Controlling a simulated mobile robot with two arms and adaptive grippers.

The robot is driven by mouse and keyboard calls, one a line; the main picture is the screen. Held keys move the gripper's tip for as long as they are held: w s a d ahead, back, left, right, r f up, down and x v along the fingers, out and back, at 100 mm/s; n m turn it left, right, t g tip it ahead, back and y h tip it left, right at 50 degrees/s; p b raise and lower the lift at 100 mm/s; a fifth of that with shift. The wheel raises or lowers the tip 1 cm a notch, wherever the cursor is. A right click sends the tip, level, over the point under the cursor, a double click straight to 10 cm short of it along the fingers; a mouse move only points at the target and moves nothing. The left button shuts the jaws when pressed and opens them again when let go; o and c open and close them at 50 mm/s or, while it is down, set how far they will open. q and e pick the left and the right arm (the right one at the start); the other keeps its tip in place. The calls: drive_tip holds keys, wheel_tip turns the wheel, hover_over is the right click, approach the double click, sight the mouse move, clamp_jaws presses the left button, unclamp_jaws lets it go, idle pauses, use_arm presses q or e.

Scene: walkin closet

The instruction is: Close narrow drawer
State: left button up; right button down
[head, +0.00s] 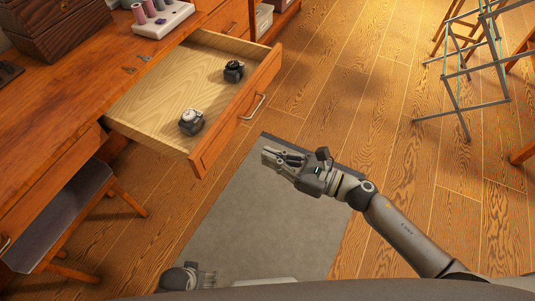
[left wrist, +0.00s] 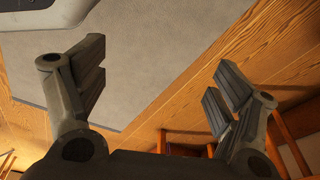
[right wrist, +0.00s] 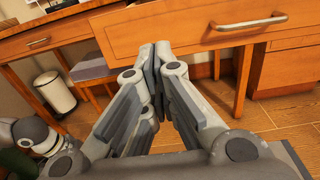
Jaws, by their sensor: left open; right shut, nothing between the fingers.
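The narrow drawer (head: 160,105) is pulled out of the wooden desk in the head view. Its front panel (head: 238,112) has a curved metal handle (head: 254,106). Two watches lie inside, a dark one (head: 234,71) and a white-faced one (head: 192,121). My right gripper (head: 268,155) is shut and empty, in front of the drawer's near right side and apart from it. In the right wrist view the shut fingers (right wrist: 155,50) point at the drawer front (right wrist: 190,32), with its handle (right wrist: 249,23). My left gripper (left wrist: 155,85) is open and empty over the floor.
A grey mat (head: 255,220) lies on the wooden floor. A padded stool (head: 65,215) stands under the desk at the left. A metal rack (head: 470,75) stands at the upper right. A white bin (right wrist: 55,92) shows in the right wrist view. Floor right of the drawer is clear.

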sight(222, 137)
drive_tip(key=p+x, duration=0.1)
drive_tip(key=x, duration=0.9)
drive_tip(key=shift+w, duration=0.1)
use_arm(q)
drive_tip(key=shift+s+a+f, duration=0.15)
drive_tip(key=shift+s+f, duration=1.15)
drive_tip(key=shift+f, duration=0.3)
use_arm(e)
drive_tip(key=shift+w+a, duration=0.35)
drive_tip(key=shift+a, duration=0.25)
